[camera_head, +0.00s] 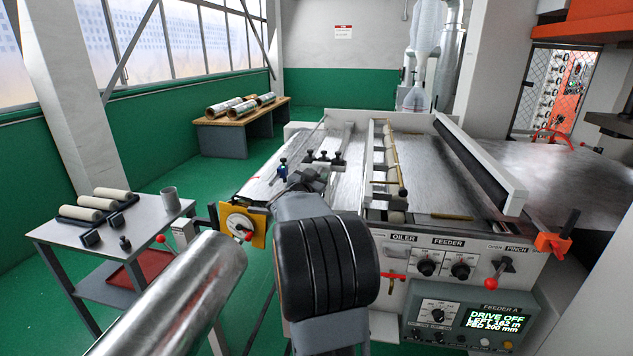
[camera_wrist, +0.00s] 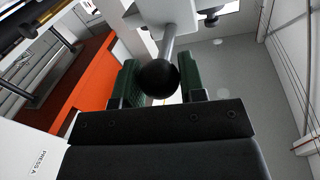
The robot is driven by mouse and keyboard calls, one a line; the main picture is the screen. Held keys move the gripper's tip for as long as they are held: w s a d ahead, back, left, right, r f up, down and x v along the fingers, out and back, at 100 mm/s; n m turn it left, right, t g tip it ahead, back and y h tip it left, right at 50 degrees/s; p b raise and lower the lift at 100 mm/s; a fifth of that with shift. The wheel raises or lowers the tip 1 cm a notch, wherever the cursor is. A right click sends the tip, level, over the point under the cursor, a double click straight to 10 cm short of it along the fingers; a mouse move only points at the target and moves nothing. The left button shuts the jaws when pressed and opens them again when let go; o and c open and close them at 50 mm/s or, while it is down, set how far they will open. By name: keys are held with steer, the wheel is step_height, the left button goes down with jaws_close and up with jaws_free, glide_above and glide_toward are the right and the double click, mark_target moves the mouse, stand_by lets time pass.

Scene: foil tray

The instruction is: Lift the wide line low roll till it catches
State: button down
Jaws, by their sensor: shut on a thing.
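In the wrist view my gripper (camera_wrist: 158,78) has its two green pads on either side of a black ball knob (camera_wrist: 158,78) on a grey rod (camera_wrist: 168,42), shut on it. The rod runs up from the knob to a pale fitting. In the head view my own arm hides the knob and most of the gripper.
A red-knobbed pinch lever (camera_head: 490,283) and a lit panel (camera_head: 470,318) reading "DRIVE OFF" are at the feeder's front right. A grey cart (camera_head: 135,222) with pale rollers stands left. A wooden table (camera_head: 240,116) bears foil rolls behind. Green floor is clear between.

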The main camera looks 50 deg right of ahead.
step_height(320, 180, up, 8)
steer(key=p, duration=0.4)
steer(key=shift+r, duration=0.15)
steer(key=c, duration=1)
jaws_free()
steer(key=shift+c, duration=0.2)
steer(key=o, duration=0.3)
steer(key=shift+f, duration=0.35)
steer(key=shift+a, duration=0.25)
steer(key=b+v, duration=0.2)
steer(key=v, duration=1.1)
steer(key=shift+a+f+b, duration=0.1)
steer(key=shift+a+b, duration=0.1)
steer(key=shift+b, duration=0.1)
